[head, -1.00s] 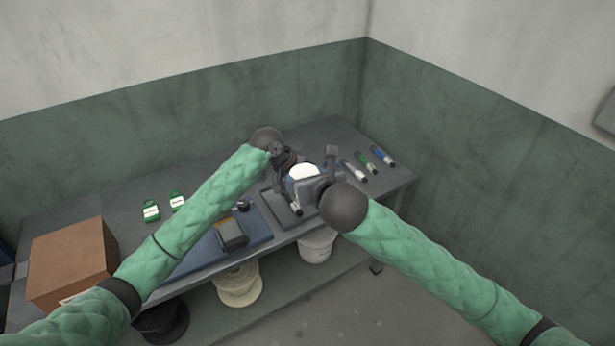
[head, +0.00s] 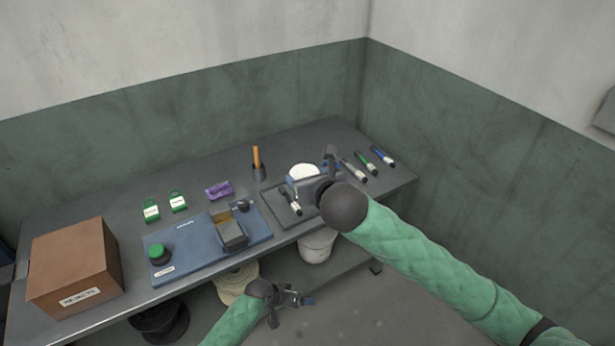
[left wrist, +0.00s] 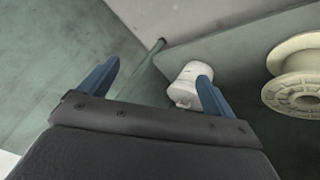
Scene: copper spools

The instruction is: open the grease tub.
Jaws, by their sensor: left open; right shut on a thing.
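The grease tub, a small tub with a round white top (head: 304,171), stands on the dark tray (head: 272,207) at the right part of the bench. My right gripper (head: 309,184) is shut on it from the front, and hides most of its side. I cannot tell whether the white top is a lid or the inside. My left gripper (head: 296,299) is open and empty, low in front of the bench and well away from the tub. In the left wrist view its two blue fingers (left wrist: 155,88) are spread with nothing between them.
The bench holds a blue fixture board (head: 205,255), a brown box (head: 72,268), a purple block (head: 219,190), an orange-handled tool (head: 256,158) in a cup, and markers (head: 367,163).

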